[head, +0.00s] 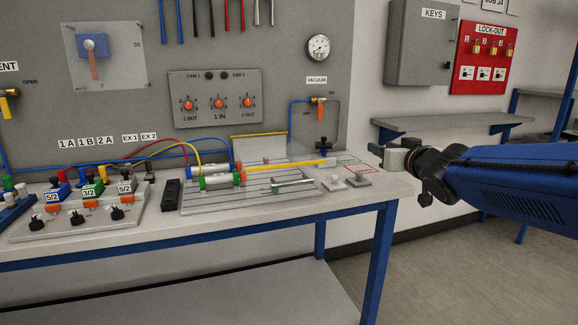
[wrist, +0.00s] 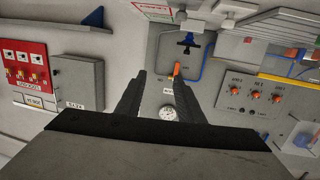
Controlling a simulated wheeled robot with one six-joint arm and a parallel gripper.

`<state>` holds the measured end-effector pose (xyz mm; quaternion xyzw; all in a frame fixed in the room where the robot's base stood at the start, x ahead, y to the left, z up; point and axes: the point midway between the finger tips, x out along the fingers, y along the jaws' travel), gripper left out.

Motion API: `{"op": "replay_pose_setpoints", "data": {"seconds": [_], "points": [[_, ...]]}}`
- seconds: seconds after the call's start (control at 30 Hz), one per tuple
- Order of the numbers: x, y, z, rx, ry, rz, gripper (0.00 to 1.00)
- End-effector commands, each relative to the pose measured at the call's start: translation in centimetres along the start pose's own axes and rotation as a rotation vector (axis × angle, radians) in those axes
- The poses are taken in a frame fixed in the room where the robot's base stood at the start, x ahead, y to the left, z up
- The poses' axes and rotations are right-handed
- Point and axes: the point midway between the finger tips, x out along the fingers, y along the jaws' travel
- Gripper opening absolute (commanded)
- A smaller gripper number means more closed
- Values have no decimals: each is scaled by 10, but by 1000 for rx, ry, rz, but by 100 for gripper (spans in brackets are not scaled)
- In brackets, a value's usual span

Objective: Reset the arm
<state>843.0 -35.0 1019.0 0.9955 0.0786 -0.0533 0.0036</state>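My blue arm (head: 520,178) reaches in from the right edge of the head view, roughly level. My gripper (head: 388,152) is at its left end, in front of the wall beyond the right end of the workbench (head: 365,196). In the wrist view my gripper (wrist: 160,78) shows two dark fingers standing well apart. Nothing is between them but the distant panel, with the orange vacuum valve handle and the round gauge (wrist: 168,114) in the background. My gripper appears to touch nothing.
A bench tray (head: 250,196) holds cylinders with blue, green and yellow parts. Valve blocks (head: 80,213) stand at the left. A grey key cabinet (head: 423,45) and red lock-out board (head: 483,58) hang behind. A wall shelf (head: 452,127) is behind my arm. Floor at the lower right is clear.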

Motion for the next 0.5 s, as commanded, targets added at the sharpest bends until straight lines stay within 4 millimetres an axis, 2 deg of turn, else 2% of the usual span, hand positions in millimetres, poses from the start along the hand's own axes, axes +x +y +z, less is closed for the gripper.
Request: {"op": "replay_pose_setpoints", "data": {"seconds": [0.17, 0.27, 0.37, 0.5], "points": [[-28, 18, 26, 0, -87, 91, 34], [-51, 29, 48, 4, -163, 150, 34], [-85, 38, 82, 12, -275, 212, 34], [-146, 42, 142, 30, -477, 270, 34]]}}
